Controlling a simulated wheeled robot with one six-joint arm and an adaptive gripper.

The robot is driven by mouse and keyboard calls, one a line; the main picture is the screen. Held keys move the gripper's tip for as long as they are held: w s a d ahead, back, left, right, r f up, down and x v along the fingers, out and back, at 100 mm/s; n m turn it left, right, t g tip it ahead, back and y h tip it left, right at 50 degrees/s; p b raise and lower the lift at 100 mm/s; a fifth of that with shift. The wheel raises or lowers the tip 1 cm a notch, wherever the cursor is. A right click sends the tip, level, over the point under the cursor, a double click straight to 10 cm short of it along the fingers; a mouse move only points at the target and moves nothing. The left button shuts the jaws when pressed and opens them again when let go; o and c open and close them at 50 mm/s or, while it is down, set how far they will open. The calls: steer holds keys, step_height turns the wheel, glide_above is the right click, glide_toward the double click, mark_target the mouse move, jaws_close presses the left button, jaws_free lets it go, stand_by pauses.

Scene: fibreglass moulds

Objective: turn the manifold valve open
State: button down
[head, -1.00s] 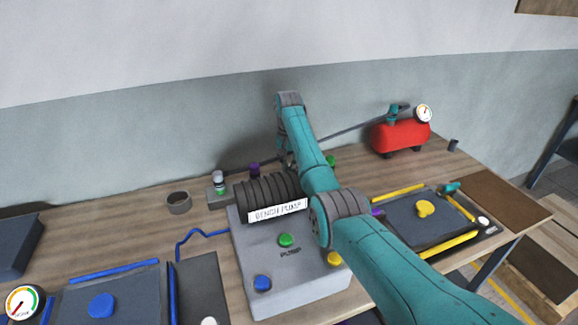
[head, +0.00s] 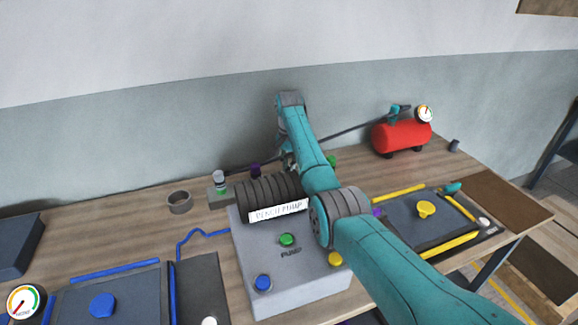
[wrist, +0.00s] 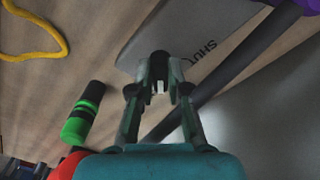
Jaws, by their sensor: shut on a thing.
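My gripper (wrist: 161,88) is shut on a small dark piece (wrist: 160,61), which looks like the manifold valve's handle, in the wrist view. The fingers hide much of it. Behind it is a grey plate (wrist: 190,28) with lettering that reads like "SHUT". A dark pipe (wrist: 235,68) runs diagonally beside the fingers. In the head view my arm reaches down behind the bench pump, and my gripper (head: 289,160) is mostly hidden by my arm. The valve itself cannot be made out there.
The grey bench pump (head: 305,270) with its black ribbed part (head: 266,189) stands in front. A red tank (head: 402,136) with a gauge is at the back right. In the wrist view a green-and-black fitting (wrist: 84,114) lies left of my fingers, near a yellow hose (wrist: 52,50).

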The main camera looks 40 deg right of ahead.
steer(key=c, duration=1.1)
jaws_free()
steer(key=shift+r, duration=0.1)
step_height(320, 180, up, 7)
steer(key=shift+r, duration=0.15)
